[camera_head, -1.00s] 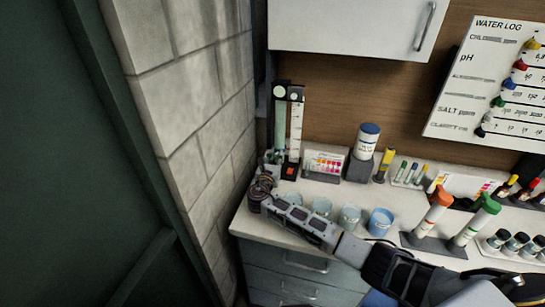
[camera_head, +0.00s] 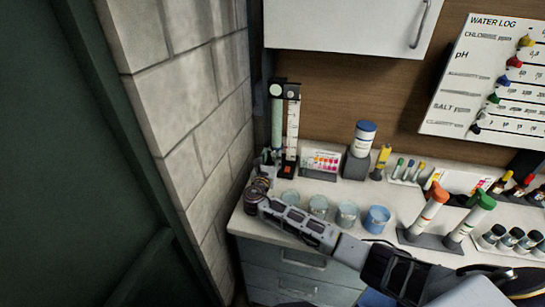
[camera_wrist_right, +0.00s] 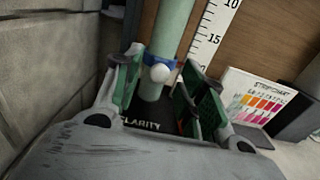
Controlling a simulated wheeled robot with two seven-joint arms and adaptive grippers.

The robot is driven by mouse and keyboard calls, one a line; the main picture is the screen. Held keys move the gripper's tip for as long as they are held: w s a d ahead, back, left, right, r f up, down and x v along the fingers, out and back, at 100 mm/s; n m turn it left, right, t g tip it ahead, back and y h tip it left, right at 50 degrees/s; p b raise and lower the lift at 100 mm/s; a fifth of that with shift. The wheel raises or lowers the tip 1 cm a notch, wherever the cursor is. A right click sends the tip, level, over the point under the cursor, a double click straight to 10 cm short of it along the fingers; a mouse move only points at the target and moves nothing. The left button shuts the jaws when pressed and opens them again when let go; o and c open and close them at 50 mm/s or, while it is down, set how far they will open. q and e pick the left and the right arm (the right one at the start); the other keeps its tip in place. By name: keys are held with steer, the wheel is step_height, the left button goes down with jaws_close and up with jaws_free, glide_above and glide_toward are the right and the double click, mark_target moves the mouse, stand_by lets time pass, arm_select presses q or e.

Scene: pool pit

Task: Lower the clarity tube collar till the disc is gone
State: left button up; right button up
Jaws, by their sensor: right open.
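The clarity tube (camera_head: 277,125), a pale green upright cylinder, stands at the back left of the counter. It also shows in the wrist view (camera_wrist_right: 175,25), rising from a black base marked CLARITY (camera_wrist_right: 140,125). A blue collar with a round white knob (camera_wrist_right: 160,70) sits around its lower part. My right gripper (camera_wrist_right: 165,90) is open, with its green-padded fingers on either side of the tube and knob. I cannot tell whether they touch. In the head view the right gripper (camera_head: 269,157) is small at the tube's foot. The disc cannot be made out. My left gripper is out of view.
A white scale board (camera_head: 292,125) stands just right of the tube. A strip chart (camera_head: 321,160), clear cups (camera_head: 318,206) and a blue cup (camera_head: 376,218) are further right. A block wall (camera_head: 180,110) is close on the left, and a cabinet (camera_head: 345,22) hangs above.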

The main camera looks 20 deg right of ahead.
steer(key=v, duration=1)
steer(key=shift+s+a, duration=0.15)
steer(key=shift+s, duration=0.05)
stand_by(1.2)
